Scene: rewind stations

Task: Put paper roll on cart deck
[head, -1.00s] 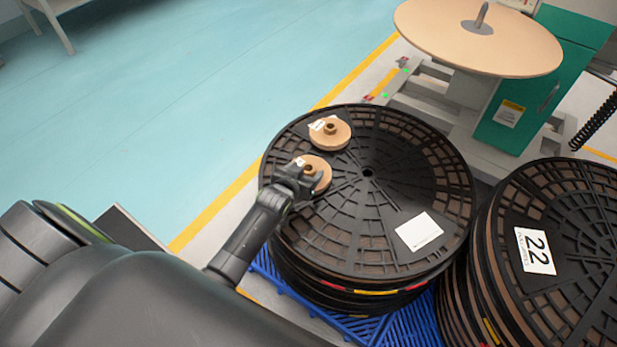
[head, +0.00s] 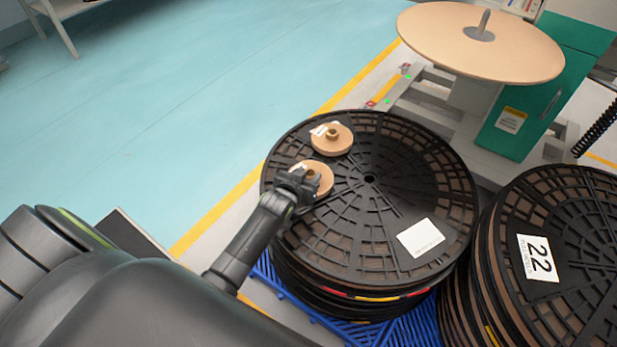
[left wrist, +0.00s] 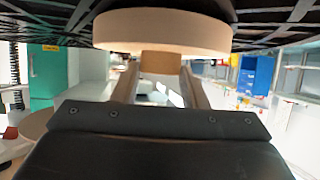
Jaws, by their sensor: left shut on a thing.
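Two small tan paper rolls lie on top of a stack of large black reels (head: 350,250). The farther paper roll (head: 332,139) lies flat with a white label and a short core standing up. The nearer paper roll (head: 318,172) is partly hidden by my left gripper (head: 304,182). In the left wrist view this roll (left wrist: 165,32) shows close, and my left gripper (left wrist: 160,78) is shut on its core. I cannot tell whether the roll is clear of the reel's top. No cart deck can be made out. My right gripper is not in view.
A second reel stack (head: 570,230) marked 22 stands at the right. A blue pallet (head: 395,328) lies under the stacks. Behind them is a green and grey machine (head: 530,110) with a large tan disc (head: 440,45). The floor (head: 190,95) at the left is open.

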